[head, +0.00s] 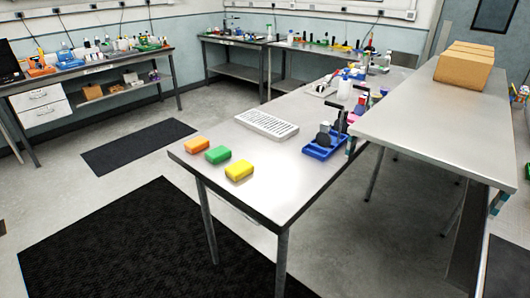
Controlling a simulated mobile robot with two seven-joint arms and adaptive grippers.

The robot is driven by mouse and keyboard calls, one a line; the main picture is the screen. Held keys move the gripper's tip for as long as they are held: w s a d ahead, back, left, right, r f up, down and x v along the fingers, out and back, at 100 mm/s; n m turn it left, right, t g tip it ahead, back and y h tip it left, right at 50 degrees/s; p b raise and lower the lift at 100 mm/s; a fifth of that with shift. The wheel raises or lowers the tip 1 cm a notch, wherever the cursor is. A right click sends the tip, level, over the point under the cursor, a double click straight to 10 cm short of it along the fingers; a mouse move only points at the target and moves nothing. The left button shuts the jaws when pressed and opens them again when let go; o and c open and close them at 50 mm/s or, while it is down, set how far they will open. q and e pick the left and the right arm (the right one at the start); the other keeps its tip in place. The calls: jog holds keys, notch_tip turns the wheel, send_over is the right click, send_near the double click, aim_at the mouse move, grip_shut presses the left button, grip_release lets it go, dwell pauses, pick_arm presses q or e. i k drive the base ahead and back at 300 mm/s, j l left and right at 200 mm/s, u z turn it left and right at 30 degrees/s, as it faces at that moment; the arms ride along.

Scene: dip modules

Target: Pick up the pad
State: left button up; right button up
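Neither of my grippers shows in the head view. No single thing is clearly marked as the pad. Three small block-shaped, pad-like pieces lie apart in a slanting row near the left end of the middle metal table (291,172). They are an orange one (197,145), a green one (218,154) and a yellow one (239,170). The orange one is farthest left, and the yellow one is nearest the table's front edge. All three lie flat with nothing on them.
A white keyboard-like panel (266,124) and a blue tray (320,153) holding dark items share the table. Bottles and tools crowd its far end. A higher table (430,134) on the right carries cardboard boxes (464,66). Dark mats (120,245) lie on the floor.

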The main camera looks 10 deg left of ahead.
aim_at(221, 153)
jog(key=j+z, duration=0.9)
jog(key=k+j+z, duration=0.2)
jog(key=j, duration=0.2)
jog(key=j+z, duration=0.25)
jog(key=j, duration=0.2)
